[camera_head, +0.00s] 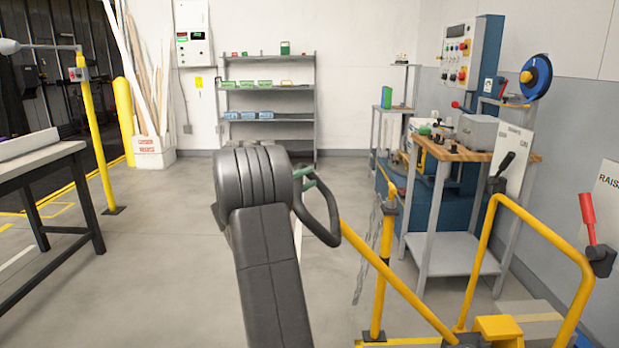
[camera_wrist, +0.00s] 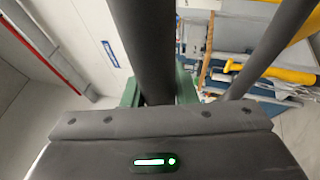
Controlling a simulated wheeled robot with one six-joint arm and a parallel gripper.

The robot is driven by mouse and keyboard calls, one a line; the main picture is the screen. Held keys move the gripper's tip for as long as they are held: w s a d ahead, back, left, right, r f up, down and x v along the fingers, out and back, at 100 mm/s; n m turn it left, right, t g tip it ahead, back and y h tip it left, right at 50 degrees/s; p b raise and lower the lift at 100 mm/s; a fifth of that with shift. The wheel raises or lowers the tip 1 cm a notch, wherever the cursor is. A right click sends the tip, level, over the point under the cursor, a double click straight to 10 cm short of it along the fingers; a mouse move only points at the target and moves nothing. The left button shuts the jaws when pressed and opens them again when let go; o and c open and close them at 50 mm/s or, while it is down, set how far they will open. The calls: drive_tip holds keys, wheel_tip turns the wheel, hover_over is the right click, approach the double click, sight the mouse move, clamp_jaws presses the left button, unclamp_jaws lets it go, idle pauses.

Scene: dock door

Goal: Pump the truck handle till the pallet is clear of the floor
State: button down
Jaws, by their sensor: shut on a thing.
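The truck handle (camera_head: 325,212) is a dark loop at the upper end of a sloping yellow bar (camera_head: 392,277), right of centre in the head view. My gripper (camera_head: 305,178) is partly hidden behind my dark arm; one green jaw shows at the loop's upper left side. In the wrist view a dark bar of the handle (camera_wrist: 148,45) passes between the green jaws of my gripper (camera_wrist: 158,92), which are shut on it. A yellow block (camera_head: 498,328) shows near the bar's lower end. The pallet is not in view.
A yellow rail (camera_head: 535,228) and post (camera_head: 384,270) stand at the right. Behind is a bench (camera_head: 455,152) with a grey machine. A red-handled lever (camera_head: 588,218) sits at the right wall beside a "RAISE" sign. Shelves (camera_head: 268,104) stand at the back. Floor at left centre is clear.

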drive_tip(key=shift+a+r, duration=0.15)
drive_tip(key=shift+a, duration=0.05)
drive_tip(key=c, duration=1.2)
unclamp_jaws()
drive_tip(key=shift+a, duration=0.15)
drive_tip(key=shift+o, duration=0.2)
drive_tip(key=p+v, duration=0.1)
drive_tip(key=v, duration=1.2)
drive_tip(key=shift+s+a+f, duration=0.25)
drive_tip(key=shift+f, duration=0.05)
drive_tip(key=shift+d, duration=0.1)
